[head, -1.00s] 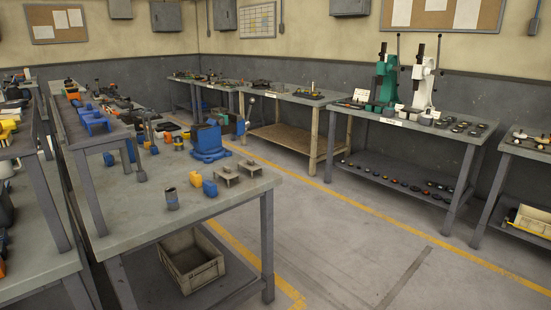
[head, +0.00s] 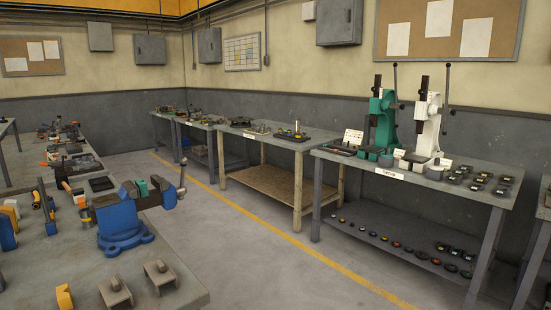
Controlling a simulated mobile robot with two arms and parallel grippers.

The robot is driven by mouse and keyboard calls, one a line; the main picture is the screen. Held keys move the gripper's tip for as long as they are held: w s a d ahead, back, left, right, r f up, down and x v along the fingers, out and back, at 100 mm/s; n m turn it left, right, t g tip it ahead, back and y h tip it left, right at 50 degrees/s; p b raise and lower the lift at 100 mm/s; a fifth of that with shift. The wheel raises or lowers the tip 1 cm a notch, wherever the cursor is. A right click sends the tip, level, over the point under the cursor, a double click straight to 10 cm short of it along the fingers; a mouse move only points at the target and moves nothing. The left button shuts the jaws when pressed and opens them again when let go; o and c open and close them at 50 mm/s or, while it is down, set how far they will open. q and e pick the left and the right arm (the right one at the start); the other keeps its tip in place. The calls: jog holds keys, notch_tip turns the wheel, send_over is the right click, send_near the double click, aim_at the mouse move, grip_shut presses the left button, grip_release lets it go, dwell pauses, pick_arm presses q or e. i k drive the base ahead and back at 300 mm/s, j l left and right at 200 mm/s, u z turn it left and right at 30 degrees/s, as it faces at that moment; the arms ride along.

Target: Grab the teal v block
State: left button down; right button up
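Small teal pieces (head: 142,187) show at the jaws of the blue bench vise (head: 122,222) on the near left bench. I cannot tell whether one of them is the v block. A small teal block-like shape (head: 386,160) also shows at the foot of the teal arbor press (head: 382,120) on the right bench; it is too small to tell if it is separate from the press. Neither of my grippers is in view.
A white arbor press (head: 428,125) stands beside the teal one, with several dark parts on the bench (head: 440,186) to its right. Two grey metal blocks (head: 160,277) lie on the near bench. The floor (head: 240,250) between the benches is clear.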

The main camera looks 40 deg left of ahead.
aim_at(142, 186)
jog(key=i+u, duration=0.15)
jog(key=i, duration=0.35)
jog(key=i+l+u, duration=0.15)
jog(key=i, duration=0.3)
jog(key=i+l+u, duration=0.2)
jog(key=i, duration=0.3)
jog(key=i+j+u, duration=0.25)
jog(key=i+u, duration=0.2)
jog(key=i, duration=0.15)
jog(key=i+u, duration=0.5)
jog(key=i+l+u, duration=0.2)
jog(key=i+u, duration=0.25)
jog(key=i, duration=0.2)
jog(key=i+l+u, duration=0.45)
jog(key=i, duration=0.15)
jog(key=i+l+u, duration=0.15)
jog(key=i+u, duration=0.15)
jog(key=u, duration=0.15)
jog(key=i+l+u, duration=0.25)
jog(key=u, duration=0.25)
jog(key=i+l+u, duration=0.3)
jog(key=u, duration=0.15)
jog(key=i+l+u, duration=0.15)
jog(key=l+u, duration=0.8)
jog(key=i+l, duration=0.05)
